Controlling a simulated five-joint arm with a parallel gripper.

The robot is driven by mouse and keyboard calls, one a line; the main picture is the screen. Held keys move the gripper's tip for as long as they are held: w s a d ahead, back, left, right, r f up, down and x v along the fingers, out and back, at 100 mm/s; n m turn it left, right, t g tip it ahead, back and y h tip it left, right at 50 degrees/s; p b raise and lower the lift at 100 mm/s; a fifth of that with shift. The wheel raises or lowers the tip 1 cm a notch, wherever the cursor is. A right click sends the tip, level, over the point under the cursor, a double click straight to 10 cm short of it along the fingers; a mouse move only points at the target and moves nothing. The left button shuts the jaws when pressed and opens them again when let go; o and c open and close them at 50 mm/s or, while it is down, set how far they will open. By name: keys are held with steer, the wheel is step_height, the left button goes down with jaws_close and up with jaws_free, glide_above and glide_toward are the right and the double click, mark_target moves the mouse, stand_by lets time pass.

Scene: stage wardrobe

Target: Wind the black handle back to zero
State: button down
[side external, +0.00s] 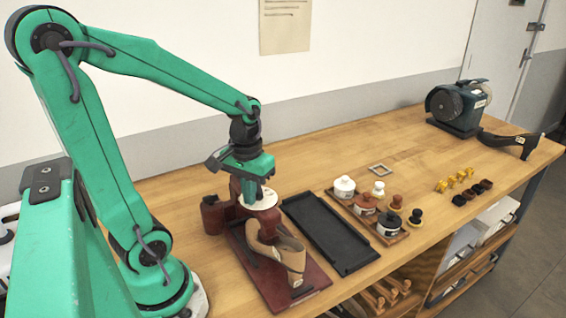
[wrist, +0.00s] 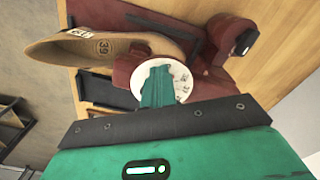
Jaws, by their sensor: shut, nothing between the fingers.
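A dark red shoe device (side external: 285,285) stands on the bench with a tan shoe (side external: 290,250) on it; the shoe is marked 39 in the wrist view (wrist: 90,48). A white dial (side external: 266,199) with markings sits at its rear end and shows in the wrist view (wrist: 181,84). My gripper (wrist: 157,84) is shut and empty, its fingertips over the dial and covering part of it. I cannot tell whether they touch it. A black grip (wrist: 246,40), seemingly the handle, sits on a dark red part to the right of the dial. The dial's reading is not legible.
A black tray (side external: 330,233) lies right of the device. Beyond it a wooden tray (side external: 398,237) holds several jars, with small yellow and black pieces (side external: 455,181) farther off. A dark blue machine (side external: 458,105) stands at the far end. A dark red cup-like part (side external: 213,216) stands left of my gripper.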

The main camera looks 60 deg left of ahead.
steer(key=shift+w+d, duration=0.4)
steer(key=shift+d, duration=0.15)
stand_by(0.4)
steer(key=shift+s+d, duration=0.15)
steer(key=shift+s, duration=0.05)
steer(key=shift+s+d, duration=0.2)
stand_by(0.3)
steer(key=shift+r, duration=0.2)
steer(key=shift+r, duration=2.85)
steer(key=s+d+r+m+t, duration=0.1)
steer(key=d+r+m+t, duration=0.3)
steer(key=d+m+t, duration=0.1)
steer(key=shift+s+d+m+t, duration=0.3)
steer(key=shift+s+d+m, duration=0.1)
steer(key=shift+d+m, duration=0.1)
